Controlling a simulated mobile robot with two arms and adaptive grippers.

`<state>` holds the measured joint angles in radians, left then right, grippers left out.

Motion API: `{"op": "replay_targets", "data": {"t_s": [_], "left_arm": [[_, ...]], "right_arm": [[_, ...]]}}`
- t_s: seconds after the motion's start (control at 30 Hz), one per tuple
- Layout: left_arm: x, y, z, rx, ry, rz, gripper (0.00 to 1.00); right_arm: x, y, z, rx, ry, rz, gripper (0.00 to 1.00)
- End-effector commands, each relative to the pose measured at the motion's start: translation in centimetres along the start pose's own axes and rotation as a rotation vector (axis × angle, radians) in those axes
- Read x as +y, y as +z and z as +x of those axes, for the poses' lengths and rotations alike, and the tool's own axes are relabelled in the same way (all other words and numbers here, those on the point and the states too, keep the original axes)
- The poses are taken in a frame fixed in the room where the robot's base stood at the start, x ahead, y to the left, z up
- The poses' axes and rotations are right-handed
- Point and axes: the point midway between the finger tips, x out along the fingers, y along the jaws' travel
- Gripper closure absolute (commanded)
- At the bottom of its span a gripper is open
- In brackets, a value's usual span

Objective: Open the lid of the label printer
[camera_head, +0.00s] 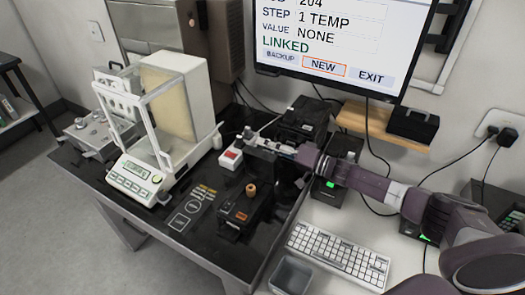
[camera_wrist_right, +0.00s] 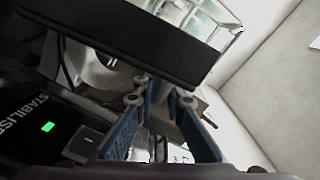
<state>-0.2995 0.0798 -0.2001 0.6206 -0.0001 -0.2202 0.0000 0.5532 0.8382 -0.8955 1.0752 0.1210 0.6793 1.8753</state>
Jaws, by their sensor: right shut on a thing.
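The label printer (camera_head: 303,118) is a black box at the back of the dark table, under the screen and partly behind my right arm. In the wrist view its black lid (camera_wrist_right: 125,38) stands raised and tilted, with a white roll (camera_wrist_right: 92,76) showing below it. My right gripper (camera_head: 258,146) reaches in from the right in front of the printer. My left gripper is not in view.
A balance with a glass-sided chamber (camera_head: 141,183) stands left. A black box with a green light (camera_head: 329,183) sits below my arm, near the keyboard (camera_head: 338,255).

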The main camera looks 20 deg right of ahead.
Motion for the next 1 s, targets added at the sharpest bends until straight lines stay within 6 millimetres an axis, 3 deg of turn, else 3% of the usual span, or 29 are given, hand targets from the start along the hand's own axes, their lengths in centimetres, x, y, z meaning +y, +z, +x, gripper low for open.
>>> {"op": "replay_targets", "data": {"t_s": [0.1,0.67,0.7,0.8,1.0], "left_arm": [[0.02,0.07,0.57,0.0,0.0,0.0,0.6],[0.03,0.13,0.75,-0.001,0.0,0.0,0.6],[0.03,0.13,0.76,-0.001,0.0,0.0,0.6],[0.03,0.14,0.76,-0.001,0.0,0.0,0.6],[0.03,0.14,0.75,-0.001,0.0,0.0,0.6]], "right_arm": [[0.94,-0.09,-0.22,-0.002,0.012,-0.006,1.0],[1.32,0.07,-0.29,-0.008,0.017,-0.006,1.0],[1.33,0.1,-0.29,-0.008,0.017,-0.006,0.86],[1.28,0.12,-0.26,-0.008,0.015,-0.005,0.76],[1.03,0.02,-0.14,-0.006,0.01,-0.003,0.76]]}}
